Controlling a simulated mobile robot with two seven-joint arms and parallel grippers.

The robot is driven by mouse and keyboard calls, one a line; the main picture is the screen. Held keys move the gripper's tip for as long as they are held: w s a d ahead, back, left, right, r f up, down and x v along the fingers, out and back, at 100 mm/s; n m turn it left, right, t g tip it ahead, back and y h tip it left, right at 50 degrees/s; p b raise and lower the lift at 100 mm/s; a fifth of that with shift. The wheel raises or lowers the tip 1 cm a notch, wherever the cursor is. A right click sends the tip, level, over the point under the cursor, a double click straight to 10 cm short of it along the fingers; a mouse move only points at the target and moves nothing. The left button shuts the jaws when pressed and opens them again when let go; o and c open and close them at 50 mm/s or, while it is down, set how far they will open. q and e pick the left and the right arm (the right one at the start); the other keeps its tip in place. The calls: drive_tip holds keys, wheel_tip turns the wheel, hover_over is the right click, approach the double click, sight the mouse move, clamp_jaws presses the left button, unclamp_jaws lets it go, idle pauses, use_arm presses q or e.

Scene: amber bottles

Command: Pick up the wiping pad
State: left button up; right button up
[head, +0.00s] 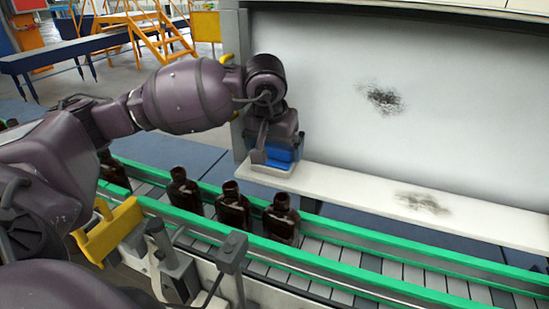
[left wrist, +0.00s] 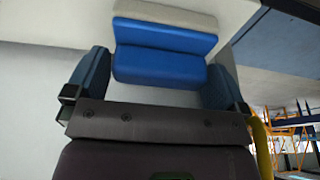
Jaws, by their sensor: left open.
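The wiping pad (head: 283,157) is a blue block at the left end of a white ledge (head: 345,184), below a white panel. In the left wrist view the blue pad (left wrist: 158,66) shows a stepped blue body with a light grey strip along its far edge. My left gripper (head: 279,148) is directly over the pad and hides part of it. In the left wrist view the left gripper (left wrist: 157,72) is open, with one finger on each side of the pad. I cannot tell whether either finger touches it. My right gripper is not in view.
The white panel (head: 440,130) behind the ledge has a dark smudge (head: 381,97). Another smudge (head: 423,202) lies on the ledge. Several amber bottles (head: 233,206) stand on a green-railed conveyor (head: 370,254) in front. The ledge right of the pad is free of objects.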

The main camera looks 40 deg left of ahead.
sight(275, 145)
use_arm(q)
drive_tip(key=c, duration=0.6)
drive_tip(key=shift+r, duration=1.5)
drive_tip(key=shift+a+r, duration=0.15)
drive_tip(key=shift+r, duration=0.15)
drive_tip(key=shift+s+a, duration=0.25)
drive_tip(key=shift+a, duration=0.05)
drive_tip(key=s+a, duration=0.1)
drive_tip(key=a, duration=0.1)
drive_tip(key=s+a, duration=0.2)
drive_tip(key=s+a+b, duration=0.1)
drive_tip(key=s+a, duration=0.1)
drive_tip(key=a, duration=0.1)
drive_tip(key=shift+a, duration=0.1)
drive_tip(key=shift+c, duration=1)
drive_tip(key=s+a+p, duration=0.3)
drive_tip(key=s+a, duration=0.1)
drive_tip(key=a, duration=0.3)
drive_tip(key=shift+s, duration=0.25)
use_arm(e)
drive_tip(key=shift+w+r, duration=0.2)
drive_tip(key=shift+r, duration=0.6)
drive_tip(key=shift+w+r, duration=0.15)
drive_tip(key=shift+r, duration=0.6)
